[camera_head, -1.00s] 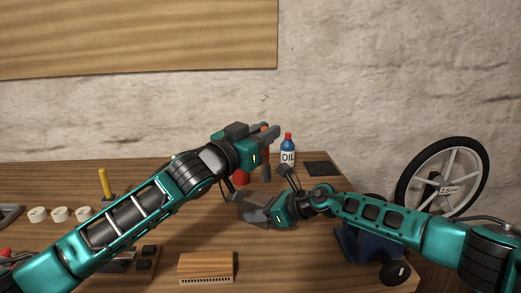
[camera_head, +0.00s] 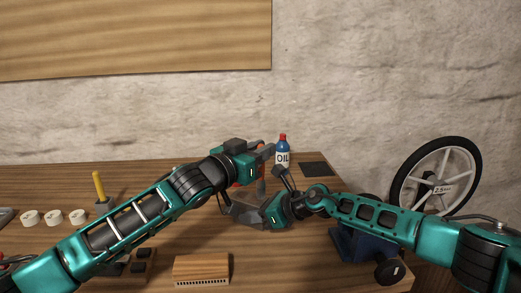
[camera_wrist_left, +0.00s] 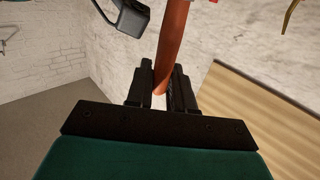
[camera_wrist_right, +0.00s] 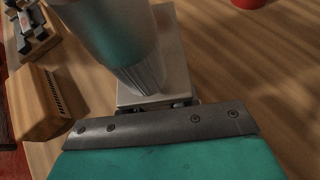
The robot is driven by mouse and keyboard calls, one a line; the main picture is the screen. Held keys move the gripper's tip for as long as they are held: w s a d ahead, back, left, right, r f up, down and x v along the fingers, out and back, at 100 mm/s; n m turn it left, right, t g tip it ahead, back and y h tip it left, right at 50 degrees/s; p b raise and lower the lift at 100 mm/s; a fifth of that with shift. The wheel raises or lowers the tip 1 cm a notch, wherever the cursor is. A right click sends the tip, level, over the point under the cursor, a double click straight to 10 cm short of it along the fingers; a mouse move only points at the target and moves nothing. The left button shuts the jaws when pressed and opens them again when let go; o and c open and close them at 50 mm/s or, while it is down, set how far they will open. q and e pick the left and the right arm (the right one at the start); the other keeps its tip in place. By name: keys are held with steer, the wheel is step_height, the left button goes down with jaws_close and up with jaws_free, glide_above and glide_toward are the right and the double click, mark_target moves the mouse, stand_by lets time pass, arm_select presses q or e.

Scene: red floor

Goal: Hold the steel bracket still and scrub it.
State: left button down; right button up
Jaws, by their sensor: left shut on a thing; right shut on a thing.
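My left gripper (camera_head: 262,153) is shut on an orange-brown handle (camera_wrist_left: 172,45) that stands between its fingers in the left wrist view. A grey metal cylinder with a ribbed lower end (camera_wrist_right: 145,72) stands over the bracket in the right wrist view; it looks like the brush's lower part. My right gripper (camera_wrist_right: 165,104) is shut on the flat grey steel bracket (camera_wrist_right: 178,60), above the table. The bracket also shows in the head view (camera_head: 243,210), below my left gripper. The ribbed end overlaps the bracket's face; I cannot tell whether they touch.
A blue oil bottle (camera_head: 282,155) and a dark mat (camera_head: 315,169) stand behind the grippers. A wooden block (camera_head: 201,267) lies at the front. A blue tool (camera_head: 362,247) is at right. White rings (camera_head: 54,217) and a yellow-handled tool (camera_head: 100,187) are at left.

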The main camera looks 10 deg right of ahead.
arm_select(q)
steer(key=shift+f, duration=0.6)
arm_select(e)
steer(key=shift+r, duration=0.1)
stand_by(0.6)
arm_select(q)
steer(key=shift+a, duration=0.1)
steer(key=shift+w+a, duration=0.35)
steer(key=shift+a, duration=0.15)
steer(key=shift+w+a, duration=0.45)
steer(key=shift+a, duration=0.15)
steer(key=shift+w+a, duration=0.1)
steer(key=shift+w+a, duration=0.3)
steer(key=shift+a, duration=0.15)
steer(key=shift+w+a, duration=0.35)
steer(key=shift+a, duration=0.2)
